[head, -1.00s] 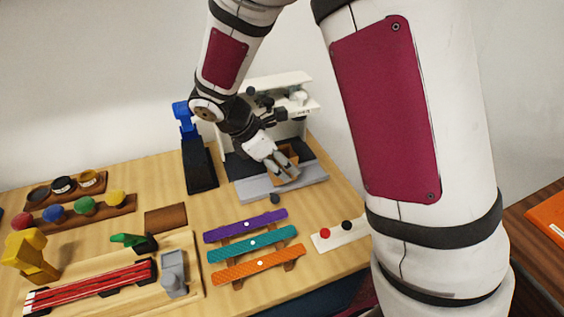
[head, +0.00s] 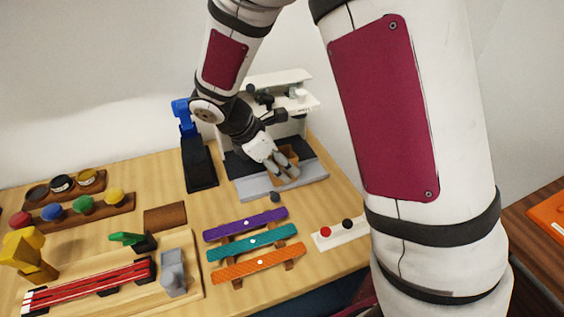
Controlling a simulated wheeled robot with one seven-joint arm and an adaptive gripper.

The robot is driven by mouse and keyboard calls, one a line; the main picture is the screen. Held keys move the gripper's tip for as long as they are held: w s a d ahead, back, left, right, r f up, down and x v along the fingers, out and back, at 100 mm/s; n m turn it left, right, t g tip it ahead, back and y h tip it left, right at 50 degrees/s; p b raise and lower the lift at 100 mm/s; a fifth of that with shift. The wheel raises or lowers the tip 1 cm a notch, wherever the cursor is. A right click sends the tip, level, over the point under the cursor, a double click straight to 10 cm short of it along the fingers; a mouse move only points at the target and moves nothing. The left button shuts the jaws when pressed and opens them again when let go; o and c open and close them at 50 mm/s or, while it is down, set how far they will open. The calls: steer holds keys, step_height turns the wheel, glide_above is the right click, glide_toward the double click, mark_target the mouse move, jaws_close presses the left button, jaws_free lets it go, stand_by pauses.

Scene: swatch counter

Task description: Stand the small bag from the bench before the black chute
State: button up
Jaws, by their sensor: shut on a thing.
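The small bag (head: 290,152) is a brown, box-like shape in front of the white machine. My gripper (head: 284,173) reaches down from the upper left and is shut on it. The fingers cover part of the bag's near side. The bag is over or on the light grey step (head: 311,173) at the machine's foot; I cannot tell if it touches. It looks roughly upright. A black part (head: 264,99) under the machine's head may be the black chute; my arm hides much of this area.
The white machine (head: 279,79) stands at the back. A black stand with a blue top (head: 182,112) is left of it. Purple, teal and orange strips (head: 259,262) lie on a rack in front. A white block (head: 339,234) with red and black knobs is at the right.

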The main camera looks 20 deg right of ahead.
steer(key=shift+f, duration=0.2)
steer(key=o, duration=0.8)
steer(key=v, duration=1.2)
steer(key=s+d+r+m+t+y+p, duration=0.1)
steer(key=s+d+r+m+y, duration=0.1)
steer(key=s+r+m, duration=0.2)
steer(key=s+d+r+m+t+y+p, duration=0.1)
steer(key=s+r+m, duration=0.3)
steer(key=s+m, duration=0.4)
steer(key=s+d+r+m+t+y+p, duration=0.2)
steer(key=s+r+m, duration=0.3)
steer(key=s, duration=0.8)
steer(key=shift+s+d+m+y+p, duration=0.1)
steer(key=shift+d+m+y+p, duration=0.4)
steer(key=shift+d+y, duration=0.35)
